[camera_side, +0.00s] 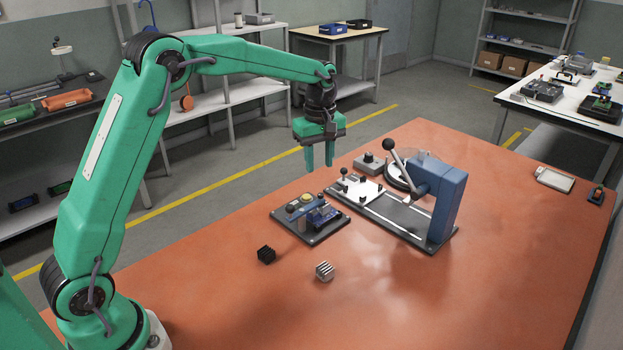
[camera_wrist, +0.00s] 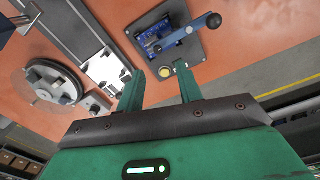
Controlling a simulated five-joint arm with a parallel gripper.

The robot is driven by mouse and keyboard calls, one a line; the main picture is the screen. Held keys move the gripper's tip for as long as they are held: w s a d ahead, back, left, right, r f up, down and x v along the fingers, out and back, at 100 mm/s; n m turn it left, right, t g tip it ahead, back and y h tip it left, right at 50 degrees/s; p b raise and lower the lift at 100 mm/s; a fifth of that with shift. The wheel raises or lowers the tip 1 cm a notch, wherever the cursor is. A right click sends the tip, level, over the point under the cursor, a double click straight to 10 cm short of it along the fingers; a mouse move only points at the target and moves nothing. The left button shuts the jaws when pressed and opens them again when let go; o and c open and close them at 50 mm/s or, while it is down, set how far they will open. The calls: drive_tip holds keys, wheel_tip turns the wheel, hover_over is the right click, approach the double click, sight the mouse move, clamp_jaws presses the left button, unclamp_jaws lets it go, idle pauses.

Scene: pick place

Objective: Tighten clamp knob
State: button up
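My gripper (camera_side: 319,168) is open and empty, with its two green fingers pointing down above the table. In the wrist view its fingertips (camera_wrist: 159,72) stand apart, with a yellow button between them in the picture. A dark board (camera_side: 318,236) carries a blue clamp-like device (camera_side: 321,215), the yellow button (camera_side: 307,198) and a lever ending in a dark ball knob (camera_wrist: 213,20). A white plate (camera_side: 349,193) with several small black knobs lies beside it; a finger partly covers this plate in the wrist view. I cannot tell which knob is the clamp knob.
A blue press (camera_side: 448,205) with a raised ball-ended lever (camera_side: 388,145) stands right of the plate. Behind are a round disc (camera_wrist: 45,85) and a grey box with a black knob (camera_side: 368,163). A black block (camera_side: 266,254) and a ribbed grey block (camera_side: 324,271) lie in front; the right front is clear.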

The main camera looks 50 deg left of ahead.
sight(320, 194)
drive_tip(key=shift+w+f, duration=0.35)
drive_tip(key=shift+f, duration=0.15)
drive_tip(key=shift+f, duration=0.1)
drive_tip(key=shift+f, duration=3.8)
drive_tip(key=shift+c, duration=0.5)
